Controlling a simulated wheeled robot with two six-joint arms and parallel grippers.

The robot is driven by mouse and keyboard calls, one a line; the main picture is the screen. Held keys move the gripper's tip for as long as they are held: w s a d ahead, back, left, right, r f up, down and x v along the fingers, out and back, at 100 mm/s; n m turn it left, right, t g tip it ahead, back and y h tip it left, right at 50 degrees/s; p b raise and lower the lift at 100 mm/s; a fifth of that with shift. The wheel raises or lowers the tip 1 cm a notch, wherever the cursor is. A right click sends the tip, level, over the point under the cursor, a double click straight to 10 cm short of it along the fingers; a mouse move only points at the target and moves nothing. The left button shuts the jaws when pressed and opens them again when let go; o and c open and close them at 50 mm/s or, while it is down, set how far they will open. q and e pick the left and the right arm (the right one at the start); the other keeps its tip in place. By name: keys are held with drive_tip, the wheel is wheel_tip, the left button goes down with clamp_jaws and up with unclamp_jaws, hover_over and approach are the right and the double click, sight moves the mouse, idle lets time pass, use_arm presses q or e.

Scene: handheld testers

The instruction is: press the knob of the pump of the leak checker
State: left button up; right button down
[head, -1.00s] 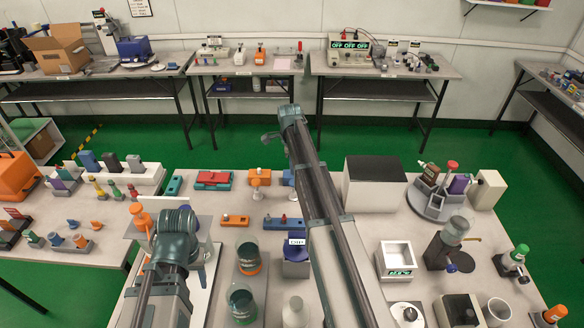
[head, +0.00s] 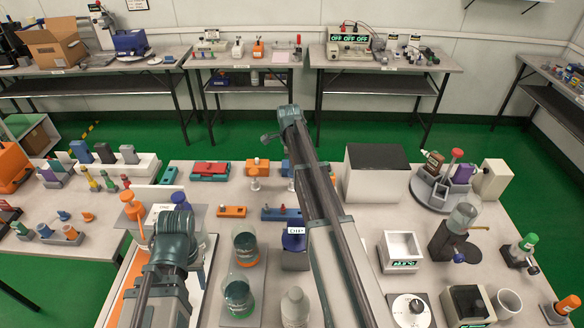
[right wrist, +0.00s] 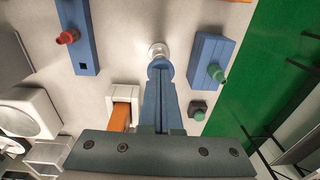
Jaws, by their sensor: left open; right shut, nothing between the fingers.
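I cannot tell for sure which device is the leak checker or its pump. A blue-topped device with a small lit display (head: 293,232) stands left of my right arm in the head view. A dark stand with a clear vessel (head: 458,222) and a blue knob is on the right. My right gripper (right wrist: 160,66) is shut and empty. In the right wrist view its tips point at a pale round knob (right wrist: 158,49); I cannot tell whether they touch. My right arm hides these fingers in the head view. My left gripper (head: 201,250) is open at the left, partly hidden by its arm.
Blue blocks with a red knob (right wrist: 67,37) and a green knob (right wrist: 216,73) flank the right fingers. An orange-and-white part (right wrist: 122,110) is close beside them. Liquid-filled jars (head: 238,297), a black-topped box (head: 376,158) and a round carousel (head: 437,192) crowd the table.

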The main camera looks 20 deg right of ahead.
use_arm(q)
wheel_tip(320, 180, down, 3)
drive_tip(key=shift+b, duration=1.1)
use_arm(e)
wheel_tip(320, 180, down, 3)
use_arm(q)
drive_tip(key=shift+s+r, duration=0.1)
use_arm(e)
drive_tip(key=shift+s+a+r, duration=0.1)
drive_tip(key=shift+r, duration=0.05)
use_arm(q)
drive_tip(key=shift+w+a+r+p, duration=0.2)
drive_tip(key=shift+r+p, duration=0.55)
drive_tip(key=shift+p, duration=0.1)
use_arm(e)
drive_tip(key=shift+r, duration=0.65)
drive_tip(key=r+p, duration=0.4)
drive_tip(key=shift+a+r+p, duration=0.2)
drive_tip(key=shift+r+p, duration=0.15)
use_arm(q)
wheel_tip(320, 180, up, 13)
drive_tip(key=a+p, duration=0.1)
drive_tip(key=p, duration=0.7)
drive_tip(key=shift+w+a, duration=0.2)
drive_tip(key=shift+a, duration=0.05)
use_arm(e)
wheel_tip(320, 180, up, 8)
